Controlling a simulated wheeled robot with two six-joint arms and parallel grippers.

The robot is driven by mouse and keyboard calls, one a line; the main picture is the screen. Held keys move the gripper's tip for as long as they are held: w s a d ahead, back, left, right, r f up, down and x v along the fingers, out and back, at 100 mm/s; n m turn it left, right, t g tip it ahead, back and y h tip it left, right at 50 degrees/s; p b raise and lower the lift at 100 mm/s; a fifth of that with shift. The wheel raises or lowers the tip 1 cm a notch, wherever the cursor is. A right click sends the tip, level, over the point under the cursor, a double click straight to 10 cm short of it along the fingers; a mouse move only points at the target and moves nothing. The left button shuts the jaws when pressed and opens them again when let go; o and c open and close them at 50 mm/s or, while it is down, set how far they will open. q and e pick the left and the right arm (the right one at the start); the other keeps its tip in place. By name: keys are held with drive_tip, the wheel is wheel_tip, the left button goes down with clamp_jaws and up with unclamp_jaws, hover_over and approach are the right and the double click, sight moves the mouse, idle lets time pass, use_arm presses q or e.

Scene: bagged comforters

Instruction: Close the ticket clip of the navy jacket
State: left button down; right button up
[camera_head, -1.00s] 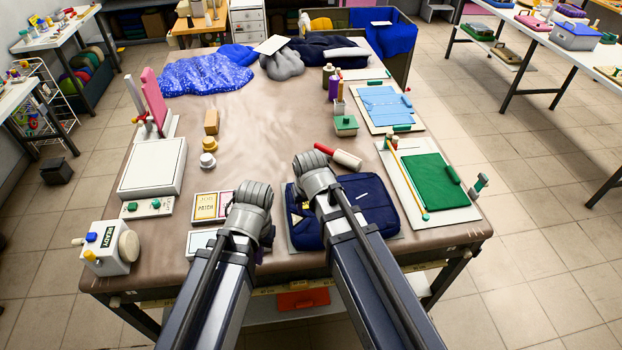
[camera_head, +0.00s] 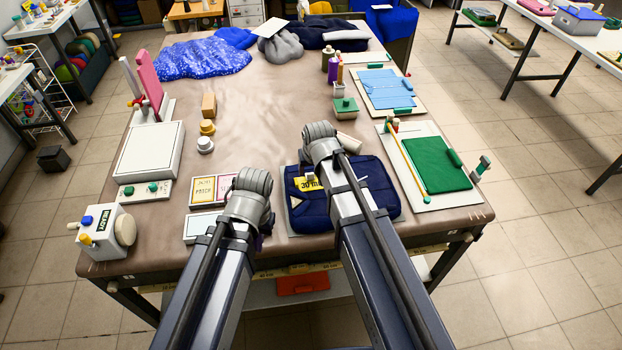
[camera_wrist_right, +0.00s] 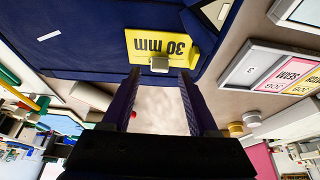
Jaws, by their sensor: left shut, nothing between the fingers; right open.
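The folded navy jacket (camera_head: 376,184) lies at the near edge of the table, partly hidden by my right arm. A yellow ticket (camera_head: 306,184) marked 30 mm lies on it and also shows in the right wrist view (camera_wrist_right: 158,43). A small pale clip (camera_wrist_right: 159,65) sits at the ticket's edge; whether it is open or shut I cannot tell. My right gripper (camera_wrist_right: 161,75) is open, its fingertips either side of the clip, close to the ticket. Contact is unclear. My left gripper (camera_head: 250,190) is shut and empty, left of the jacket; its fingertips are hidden.
Job cards (camera_head: 212,189) lie left of the jacket. A green folded piece (camera_head: 436,164) on a white board lies to the right. A white roll (camera_head: 347,141) lies just beyond the jacket, and a green-lidded box (camera_head: 345,109) stands further back. The table's centre is clear.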

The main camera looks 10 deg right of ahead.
sight(310, 174)
drive_tip(key=b+x, duration=0.1)
drive_tip(key=x, duration=0.1)
drive_tip(key=shift+w+f, duration=0.1)
drive_tip(key=shift+f, duration=0.15)
drive_tip(key=shift+r, duration=0.1)
clamp_jaws()
idle(0.4)
